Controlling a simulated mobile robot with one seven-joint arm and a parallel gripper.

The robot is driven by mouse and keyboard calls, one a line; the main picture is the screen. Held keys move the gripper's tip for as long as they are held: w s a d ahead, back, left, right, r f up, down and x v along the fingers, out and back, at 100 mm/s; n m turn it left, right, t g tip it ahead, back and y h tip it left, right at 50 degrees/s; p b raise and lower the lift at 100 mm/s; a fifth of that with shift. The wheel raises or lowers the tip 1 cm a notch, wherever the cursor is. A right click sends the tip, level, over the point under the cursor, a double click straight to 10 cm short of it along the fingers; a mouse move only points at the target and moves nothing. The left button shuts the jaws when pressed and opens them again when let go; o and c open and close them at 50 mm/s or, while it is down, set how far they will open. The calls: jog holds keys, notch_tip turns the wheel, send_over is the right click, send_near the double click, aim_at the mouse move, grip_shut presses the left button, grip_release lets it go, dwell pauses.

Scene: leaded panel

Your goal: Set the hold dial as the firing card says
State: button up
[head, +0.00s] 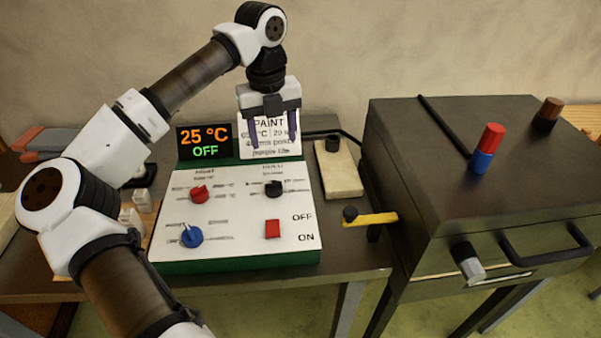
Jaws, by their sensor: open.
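The control panel (235,250) is a white-faced, green-sided box on the table. Its black dial (273,189), at upper right, sits under a small label that seems to read HOLD; its setting is too small to read. The firing card (258,124) stands behind the panel, headed PAINT, with a temperature, a time and smaller lines partly hidden by my gripper. My gripper (274,145) is open and empty, pointing down in front of the card, above and behind the black dial. The display (204,140) reads 25 °C and OFF.
The panel also has a red dial (199,194), a blue dial (191,237) and a red switch (272,229) between OFF and ON. A pale block (338,172) with a black knob and a yellow-handled lever (372,219) lie right. A dark kiln-like box (480,200) stands further right.

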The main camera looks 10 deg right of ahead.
aim_at(273, 183)
jog(key=f+p, duration=0.1)
jog(key=f, duration=0.3)
jog(key=f+p, duration=0.1)
jog(key=f, duration=0.4)
jog(key=f+p, duration=0.2)
jog(key=f, duration=0.3)
jog(key=shift+a, duration=0.4)
jog(key=c, duration=1)
